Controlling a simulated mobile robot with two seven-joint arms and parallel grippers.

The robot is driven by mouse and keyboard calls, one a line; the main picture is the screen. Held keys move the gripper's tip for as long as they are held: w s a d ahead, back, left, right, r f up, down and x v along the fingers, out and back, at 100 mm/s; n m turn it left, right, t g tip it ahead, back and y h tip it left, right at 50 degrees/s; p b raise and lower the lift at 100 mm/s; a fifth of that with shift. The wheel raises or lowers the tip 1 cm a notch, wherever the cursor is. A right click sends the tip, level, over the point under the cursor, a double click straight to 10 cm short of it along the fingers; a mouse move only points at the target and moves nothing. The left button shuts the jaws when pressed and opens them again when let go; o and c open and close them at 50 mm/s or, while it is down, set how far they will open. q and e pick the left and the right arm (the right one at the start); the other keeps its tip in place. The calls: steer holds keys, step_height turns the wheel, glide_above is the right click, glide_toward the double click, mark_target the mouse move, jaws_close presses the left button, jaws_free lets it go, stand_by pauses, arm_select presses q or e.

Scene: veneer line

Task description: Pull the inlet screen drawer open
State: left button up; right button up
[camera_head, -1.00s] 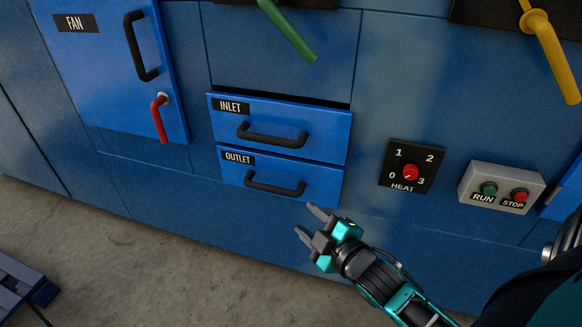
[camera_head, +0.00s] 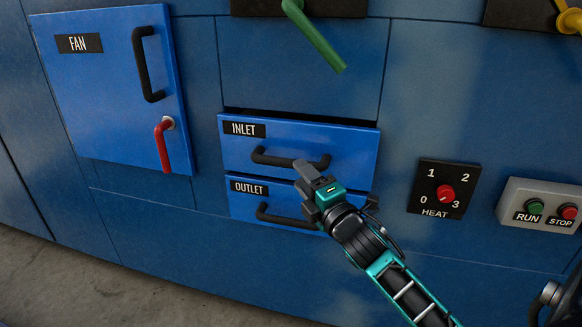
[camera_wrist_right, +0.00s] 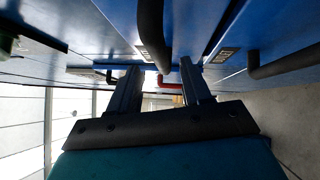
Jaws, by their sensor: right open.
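The inlet drawer (camera_head: 350,146) is a blue front with an INLET label in the head view. A dark gap runs along its top edge, so it appears slightly ajar. Its black bar handle (camera_head: 275,159) is partly hidden at its right end by my right gripper (camera_head: 309,176). That gripper is open and empty, in front of the drawers. In the right wrist view the inlet handle (camera_wrist_right: 151,30) lines up between the open fingers (camera_wrist_right: 160,88); whether it is in the jaws or beyond I cannot tell. My left gripper is not in view.
The outlet drawer (camera_head: 245,203) and its handle (camera_head: 275,217) sit directly below, close to the gripper. Left is the fan door (camera_head: 105,110) with a red lever (camera_head: 163,146). A green lever (camera_head: 318,42) hangs above. Right are the heat dial (camera_head: 444,190) and run/stop box (camera_head: 545,205).

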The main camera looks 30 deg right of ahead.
mark_target(305, 133)
steer(key=shift+w+d+r+b, duration=0.1)
steer(key=shift+w+r+b, duration=0.1)
steer(key=shift+w, duration=1.2)
steer(key=shift+w+d+r+b, duration=0.1)
steer(key=shift+w+r+b, duration=0.05)
steer(key=shift+w, duration=1.25)
steer(key=shift+c, duration=0.4)
jaws_close()
